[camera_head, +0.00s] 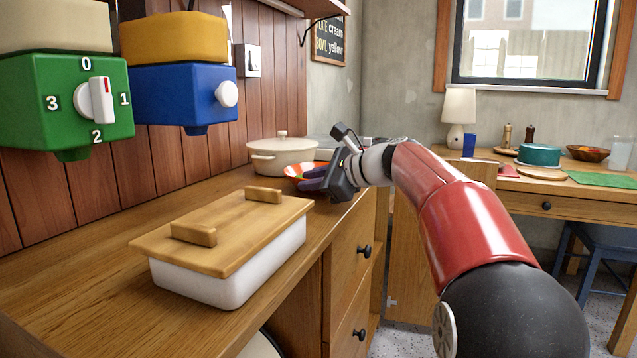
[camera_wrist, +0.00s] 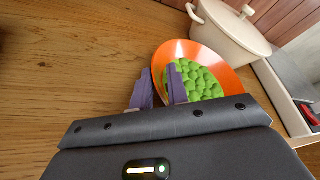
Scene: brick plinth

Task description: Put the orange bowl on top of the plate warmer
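The orange bowl (camera_wrist: 222,61) holds several green round things and stands on the wooden counter; in the head view its rim (camera_head: 291,174) shows left of my gripper (camera_head: 312,178). In the wrist view my gripper's (camera_wrist: 160,74) two purple fingers are apart at the bowl's near left rim. One finger is outside the bowl and the other overlaps its inside; contact is unclear. A low white unit with a grey top (camera_wrist: 282,82) beside the pot may be the plate warmer; in the head view it is mostly hidden.
A cream lidded pot (camera_wrist: 232,30) stands close behind the bowl. A white box with a wooden lid (camera_head: 228,270) sits on the nearer counter. Green (camera_head: 40,105) and blue (camera_head: 165,98) dial units hang above. Bare counter lies left of the bowl.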

